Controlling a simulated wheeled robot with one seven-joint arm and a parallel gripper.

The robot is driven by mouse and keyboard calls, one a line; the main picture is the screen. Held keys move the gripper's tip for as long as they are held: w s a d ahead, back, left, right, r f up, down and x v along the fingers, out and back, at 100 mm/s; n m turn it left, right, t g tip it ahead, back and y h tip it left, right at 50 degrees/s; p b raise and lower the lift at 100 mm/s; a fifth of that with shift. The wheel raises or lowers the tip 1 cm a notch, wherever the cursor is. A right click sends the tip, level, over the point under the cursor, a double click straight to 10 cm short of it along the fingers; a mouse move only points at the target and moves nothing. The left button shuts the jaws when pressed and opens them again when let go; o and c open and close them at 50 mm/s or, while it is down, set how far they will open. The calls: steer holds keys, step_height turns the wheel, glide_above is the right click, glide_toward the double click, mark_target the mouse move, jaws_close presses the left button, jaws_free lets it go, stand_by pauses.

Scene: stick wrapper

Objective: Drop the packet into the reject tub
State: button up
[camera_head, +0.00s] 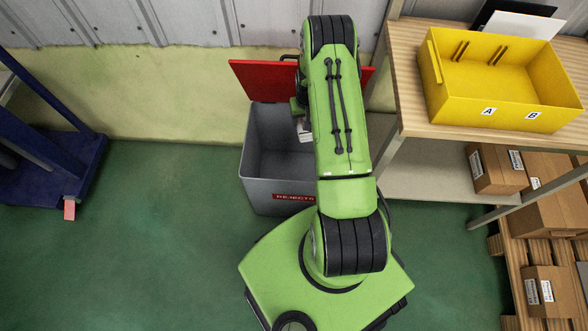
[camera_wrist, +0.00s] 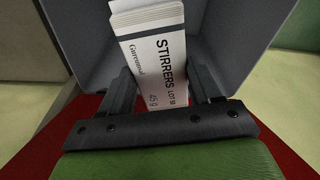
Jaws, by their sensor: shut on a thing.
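The packet (camera_wrist: 152,58) is white with a grey band and reads "STIRRERS" in the wrist view. My gripper (camera_wrist: 163,80) is shut on it, one finger on each side. In the head view a small pale part of the packet (camera_head: 305,131) shows beside my green arm, over the opening of the reject tub. The reject tub (camera_head: 262,194) is grey with a red "REJECTS" label and stands on the floor. Its red lid (camera_head: 262,80) is open at the back. My arm hides the tub's right part and most of my gripper.
A wooden bench (camera_head: 411,88) at the right bears a yellow bin (camera_head: 505,112) marked A and B. Cardboard boxes (camera_head: 497,169) sit below it. A blue rack (camera_head: 50,170) stands at the left. The green floor left of the tub is clear.

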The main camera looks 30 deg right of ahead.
step_height(320, 180, down, 4)
steer(key=shift+f+b, duration=0.1)
steer(key=shift+b, duration=0.95)
steer(key=o, duration=1.1)
steer(key=r+p, duration=0.1)
steer(key=r, duration=0.4)
steer(key=s+r+p, duration=0.1)
steer(key=r+p, duration=0.1)
steer(key=r, duration=0.3)
steer(key=r+p, duration=0.2)
steer(key=r, duration=0.4)
steer(key=shift+s+a, duration=0.35)
